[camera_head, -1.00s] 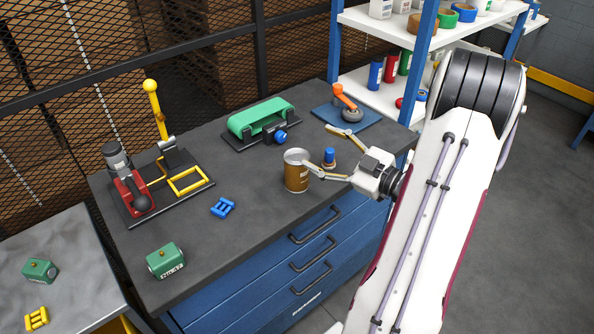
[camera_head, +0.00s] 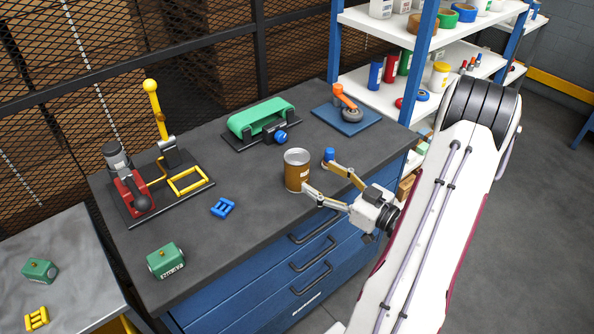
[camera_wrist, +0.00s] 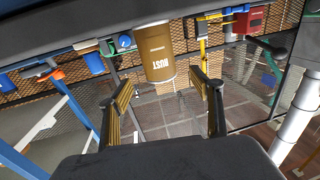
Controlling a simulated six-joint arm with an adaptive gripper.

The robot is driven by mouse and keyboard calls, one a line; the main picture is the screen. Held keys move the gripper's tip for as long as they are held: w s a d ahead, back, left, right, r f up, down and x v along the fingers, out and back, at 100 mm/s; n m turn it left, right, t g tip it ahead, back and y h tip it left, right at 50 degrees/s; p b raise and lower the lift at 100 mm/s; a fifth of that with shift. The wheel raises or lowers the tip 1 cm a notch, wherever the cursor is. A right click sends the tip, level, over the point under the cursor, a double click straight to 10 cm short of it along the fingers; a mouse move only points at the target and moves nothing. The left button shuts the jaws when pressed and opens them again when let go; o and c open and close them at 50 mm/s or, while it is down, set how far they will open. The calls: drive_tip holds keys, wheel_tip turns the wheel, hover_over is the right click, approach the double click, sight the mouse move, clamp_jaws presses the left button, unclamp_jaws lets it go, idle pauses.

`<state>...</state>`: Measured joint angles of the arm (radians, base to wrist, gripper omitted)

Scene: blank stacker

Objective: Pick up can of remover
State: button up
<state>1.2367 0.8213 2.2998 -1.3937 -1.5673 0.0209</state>
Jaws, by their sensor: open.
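The can of remover (camera_head: 296,175) is a brown-gold can with a grey metal lid, upright near the front edge of the dark workbench (camera_head: 240,265). In the wrist view, which looks upside down, the can (camera_wrist: 154,55) shows part of a label reading "RUST". My gripper (camera_head: 318,177) is open and empty, to the right of the can. One fingertip is close to the can's lower right side; I cannot tell if it touches. In the wrist view the can lies beyond and between the fingertips.
A small blue-topped object (camera_head: 329,154) stands just behind the far finger, partly hidden. A blue clip (camera_head: 222,208) and green block (camera_head: 165,261) lie left.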

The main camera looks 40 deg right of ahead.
sight(307, 167)
drive_tip(key=shift+w+a, duration=0.2)
drive_tip(key=shift+w, duration=0.9)
drive_tip(key=shift+w, duration=0.1)
drive_tip(key=shift+w+a+r, duration=0.15)
drive_tip(key=shift+w, duration=1.1)
drive_tip(key=shift+w+a+r, duration=0.1)
drive_tip(key=shift+w+a, duration=0.05)
drive_tip(key=shift+w, duration=1.05)
drive_tip(key=c, duration=1.5)
